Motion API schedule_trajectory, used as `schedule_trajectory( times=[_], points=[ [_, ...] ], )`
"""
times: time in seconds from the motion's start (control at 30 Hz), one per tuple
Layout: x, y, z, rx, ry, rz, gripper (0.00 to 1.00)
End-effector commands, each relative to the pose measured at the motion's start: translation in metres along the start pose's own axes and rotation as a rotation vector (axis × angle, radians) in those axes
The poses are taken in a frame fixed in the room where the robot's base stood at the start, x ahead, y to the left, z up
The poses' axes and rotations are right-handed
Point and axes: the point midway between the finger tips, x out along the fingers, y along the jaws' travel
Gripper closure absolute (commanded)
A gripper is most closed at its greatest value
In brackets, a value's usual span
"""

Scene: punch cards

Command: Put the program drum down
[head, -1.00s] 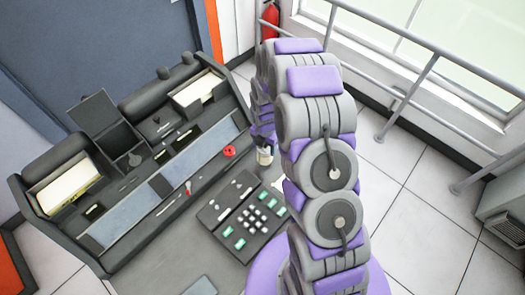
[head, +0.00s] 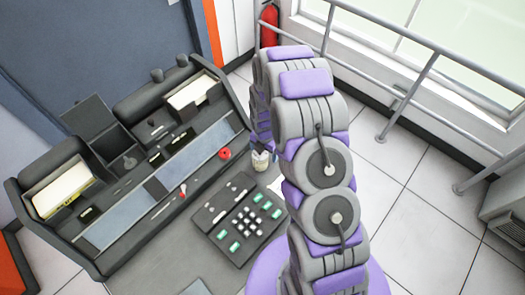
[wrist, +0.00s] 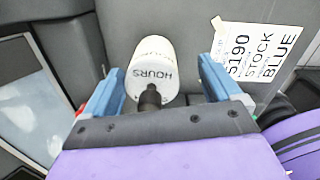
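The program drum, a white cylinder (wrist: 153,66) marked HOURS with a dark spindle at its near end, is between my blue fingers in the wrist view. It also shows in the head view (head: 261,160) at the right end of the desk, just below my arm's far end. My gripper (wrist: 165,88) is open around the drum. A clear gap shows at the right finger and a narrower one at the left. The drum seems to stand on the grey desk surface (wrist: 190,25), but its base is hidden. My arm hides the fingers in the head view.
The dark card-punch machine (head: 125,165) fills the left. A keypad (head: 240,222) lies on the desk in front of it. A card reading S190 STOCK BLUE (wrist: 258,55) is right of the drum. A railing (head: 425,75) and a fire extinguisher (head: 269,25) stand behind.

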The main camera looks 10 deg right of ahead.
Motion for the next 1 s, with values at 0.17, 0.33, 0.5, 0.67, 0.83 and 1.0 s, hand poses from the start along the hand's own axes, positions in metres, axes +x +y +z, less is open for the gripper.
schedule_trajectory(
  times=[0.17,0.33,0.5,0.67,0.83,1.0],
  points=[
    [0.0,0.004,-0.004,-0.004,-0.004,-0.004,0.09],
    [-0.004,0.004,-0.003,-0.004,-0.004,-0.003,0.09],
    [-0.029,0.001,0.0,-0.003,-0.003,0.003,0.09],
    [-0.063,0.001,0.002,-0.003,-0.002,0.006,0.09],
    [-0.094,0.003,-0.002,-0.003,-0.003,0.0,0.09],
    [-0.115,0.005,-0.003,-0.003,-0.006,0.0,0.09]
  ],
)
